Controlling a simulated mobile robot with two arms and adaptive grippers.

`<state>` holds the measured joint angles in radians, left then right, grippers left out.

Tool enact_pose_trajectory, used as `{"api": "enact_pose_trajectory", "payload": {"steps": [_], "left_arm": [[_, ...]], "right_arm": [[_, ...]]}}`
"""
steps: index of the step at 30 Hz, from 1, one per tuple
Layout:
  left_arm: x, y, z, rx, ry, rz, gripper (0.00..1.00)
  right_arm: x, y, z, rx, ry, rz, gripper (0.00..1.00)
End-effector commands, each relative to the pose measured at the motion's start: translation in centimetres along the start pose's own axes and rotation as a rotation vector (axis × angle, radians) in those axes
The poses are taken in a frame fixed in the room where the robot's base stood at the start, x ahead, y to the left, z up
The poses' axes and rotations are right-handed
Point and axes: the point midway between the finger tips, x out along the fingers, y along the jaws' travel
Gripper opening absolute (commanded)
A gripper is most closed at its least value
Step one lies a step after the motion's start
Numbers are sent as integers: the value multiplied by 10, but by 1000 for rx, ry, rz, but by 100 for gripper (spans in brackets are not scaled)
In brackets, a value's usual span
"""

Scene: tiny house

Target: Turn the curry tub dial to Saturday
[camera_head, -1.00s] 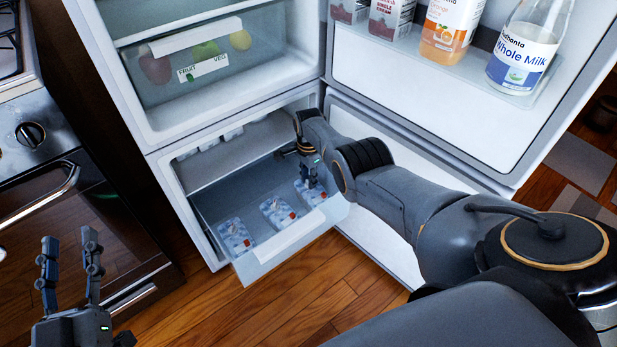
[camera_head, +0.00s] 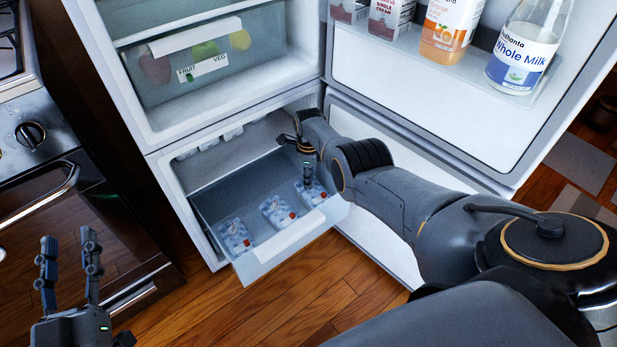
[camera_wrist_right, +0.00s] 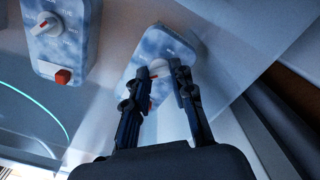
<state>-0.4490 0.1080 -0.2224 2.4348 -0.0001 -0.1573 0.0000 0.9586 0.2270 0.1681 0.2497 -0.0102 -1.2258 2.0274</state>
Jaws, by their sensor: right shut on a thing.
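Three pale blue-and-white tubs lie in the open lower drawer: a left tub (camera_head: 236,238), a middle tub (camera_head: 277,212) and a right tub (camera_head: 313,195). I cannot read which one is curry. My right gripper (camera_wrist_right: 163,70) points down at the right tub, also seen in the right wrist view (camera_wrist_right: 196,42). Its fingers are shut on that tub's white dial (camera_wrist_right: 160,92), which they partly hide; I cannot read its setting. The middle tub (camera_wrist_right: 75,50) shows a white dial with a red pointer and a red block. My left gripper (camera_head: 68,250) is open and empty, at lower left.
The drawer (camera_head: 262,262) is pulled out of the fridge's lower compartment. The oven (camera_head: 70,220) is at left. Wooden floor (camera_head: 290,300) is clear in front.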

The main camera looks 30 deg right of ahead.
Motion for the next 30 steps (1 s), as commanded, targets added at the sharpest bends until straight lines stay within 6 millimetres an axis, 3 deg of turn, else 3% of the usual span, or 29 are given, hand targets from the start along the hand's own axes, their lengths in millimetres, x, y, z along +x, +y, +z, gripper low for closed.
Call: {"api": "enact_pose_trajectory", "payload": {"steps": [19,20,23,30], "left_arm": [[0,0,0,-1,2,1,40],[0,0,0,-1,2,1,40],[0,1,0,-1,2,1,40],[0,1,0,0,2,2,40]], "right_arm": [[0,1,0,52,1,2,0],[0,1,0,52,1,2,26],[0,1,0,51,1,2,46],[0,0,0,51,0,1,47]]}}
